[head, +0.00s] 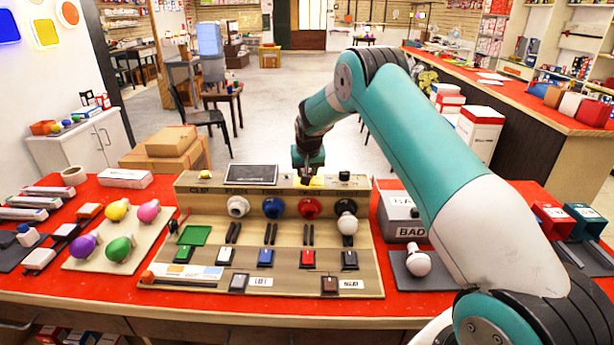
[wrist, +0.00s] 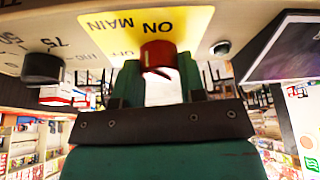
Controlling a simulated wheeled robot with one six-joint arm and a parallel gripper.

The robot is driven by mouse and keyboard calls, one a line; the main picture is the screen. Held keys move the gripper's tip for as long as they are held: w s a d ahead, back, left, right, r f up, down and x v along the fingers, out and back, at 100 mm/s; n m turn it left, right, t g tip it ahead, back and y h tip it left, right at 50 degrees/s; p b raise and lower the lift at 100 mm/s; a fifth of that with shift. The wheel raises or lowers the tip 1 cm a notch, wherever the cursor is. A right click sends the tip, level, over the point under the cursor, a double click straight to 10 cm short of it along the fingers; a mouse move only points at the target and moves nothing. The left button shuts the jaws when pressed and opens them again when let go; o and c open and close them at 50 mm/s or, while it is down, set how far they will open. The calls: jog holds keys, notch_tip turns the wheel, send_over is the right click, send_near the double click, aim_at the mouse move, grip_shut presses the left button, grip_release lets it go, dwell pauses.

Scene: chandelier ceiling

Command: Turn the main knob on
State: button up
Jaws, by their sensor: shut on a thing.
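The main knob (wrist: 158,56) is red and sits on a yellow label (wrist: 105,28) marked MAIN, ON and OFF, upside down in the wrist view. My gripper (wrist: 158,78) is shut on the knob, one green finger on each side of it. How far the knob is turned is hard to tell. In the head view my gripper (head: 307,178) reaches down to the top ledge of the wooden test panel (head: 210,187), where it hides the knob. A bit of the yellow label shows beside it.
A black dial (wrist: 42,68) and a small round indicator (wrist: 220,47) flank the knob. A dark screen (head: 251,174) is to its left in the head view. White, blue, red and black sockets line the panel below; a white bulb (head: 347,224) sits in the black one.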

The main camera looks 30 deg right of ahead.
jog(key=m+g+b, duration=0.1)
jog(key=m, duration=0.2)
jog(key=m+h+b, duration=0.1)
jog(key=m, duration=0.2)
jog(key=shift+w+g+h, duration=0.1)
jog(key=shift+g+h, duration=0.2)
jog(key=shift+g, duration=0.1)
jog(key=shift+m, duration=0.3)
jog(key=o, duration=0.9)
jog(key=shift+a+r, duration=0.1)
jog(key=b+v, duration=0.2)
jog(key=v, duration=1.5)
jog(key=shift+a, duration=0.15)
